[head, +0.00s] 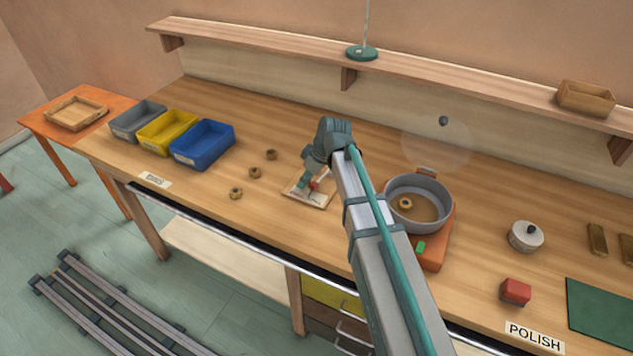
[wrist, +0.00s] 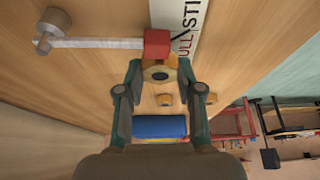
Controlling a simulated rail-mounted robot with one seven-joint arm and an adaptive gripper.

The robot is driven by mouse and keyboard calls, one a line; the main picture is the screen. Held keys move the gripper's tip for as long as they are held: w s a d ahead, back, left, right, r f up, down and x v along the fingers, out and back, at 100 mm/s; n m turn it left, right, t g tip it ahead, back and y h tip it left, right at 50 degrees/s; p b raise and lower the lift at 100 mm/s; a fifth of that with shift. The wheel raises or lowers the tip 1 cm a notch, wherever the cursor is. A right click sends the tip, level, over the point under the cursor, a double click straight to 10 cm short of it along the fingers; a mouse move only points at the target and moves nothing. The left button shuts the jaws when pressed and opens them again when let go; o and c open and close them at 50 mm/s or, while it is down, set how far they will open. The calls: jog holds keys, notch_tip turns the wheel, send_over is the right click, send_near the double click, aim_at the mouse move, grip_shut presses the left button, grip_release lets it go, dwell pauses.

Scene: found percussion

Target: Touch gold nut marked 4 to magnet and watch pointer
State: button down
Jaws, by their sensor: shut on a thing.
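My gripper (wrist: 160,72) is shut on a gold nut (wrist: 160,75), held between its two fingertips. No number is readable on the nut. The red magnet block (wrist: 157,43) is right at the nut's far edge in the wrist view; they look in contact, but a small gap cannot be ruled out. The pale pointer arm (wrist: 100,43) runs from a round pivot (wrist: 53,22) at the left to the magnet. A white scale board with partly hidden lettering (wrist: 190,30) lies beside it. In the head view my gripper (head: 306,184) is low over the board (head: 318,201), beside the magnet (head: 314,186).
Loose nuts (head: 254,172) lie left of the board. Another nut (head: 405,203) sits in a grey pan (head: 418,185) at right. Grey, yellow and blue bins (head: 203,144) stand at left. A lidded pot (head: 525,236) and red block (head: 515,291) are farther right.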

jog(key=shift+s+d, duration=0.3)
jog(key=shift+d, duration=0.2)
dwell(0.3)
jog(key=shift+w+a, duration=0.1)
jog(key=shift+a, duration=0.05)
dwell(0.8)
jog(key=shift+w+a, duration=0.4)
jog(key=shift+a, duration=0.3)
jog(key=shift+w+a, duration=0.35)
jog(key=shift+a, duration=0.45)
dwell(0.9)
jog(key=shift+w+a, duration=0.4)
jog(key=shift+a, duration=0.3)
jog(key=shift+w+a, duration=0.4)
jog(key=shift+a, duration=0.35)
jog(key=shift+w+a, duration=0.4)
jog(key=shift+a, duration=0.3)
notch_tip(320, 180, up, 8)
jog(key=p, duration=0.3)
jog(key=shift+p, duration=0.3)
jog(key=shift+d, duration=0.15)
